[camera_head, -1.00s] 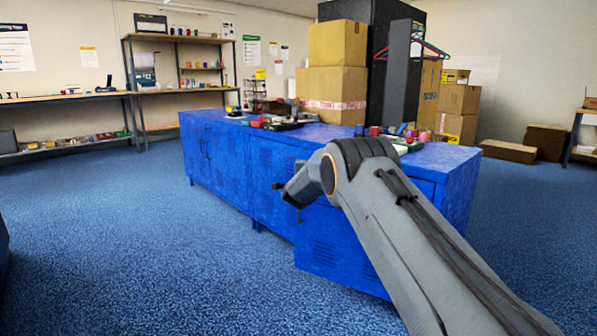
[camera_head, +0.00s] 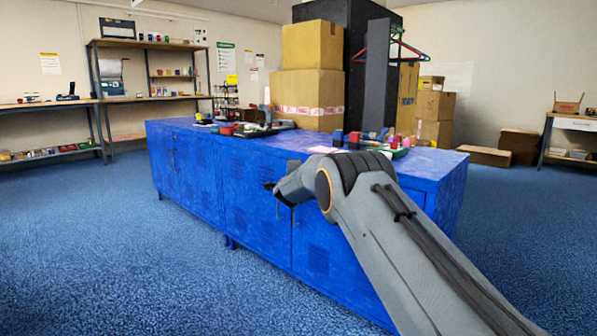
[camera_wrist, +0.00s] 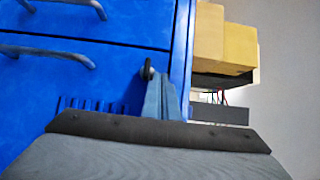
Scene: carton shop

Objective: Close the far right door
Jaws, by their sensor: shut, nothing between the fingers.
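The blue cabinet (camera_head: 190,165) has a row of vented doors. Its far right door (camera_head: 322,262) looks flush, or nearly flush, with the front; my arm hides its right part. A handle (camera_head: 278,209) shows by the seam on the neighbouring door, just below my gripper. My gripper (camera_head: 270,187) is shut and empty at the upper front of the cabinet, left of the far right door's upper edge. In the wrist view my gripper (camera_wrist: 149,72) is close before the blue front, with a handle (camera_wrist: 50,51) to its left; contact cannot be told.
Cartons (camera_head: 310,80), small tools and coloured parts stand on the cabinet top. A dark rack with hangers (camera_head: 398,46) is behind. Shelves (camera_head: 150,72) line the left wall, and more cartons (camera_head: 435,105) are at the right. The blue floor (camera_head: 110,255) before the cabinet is clear.

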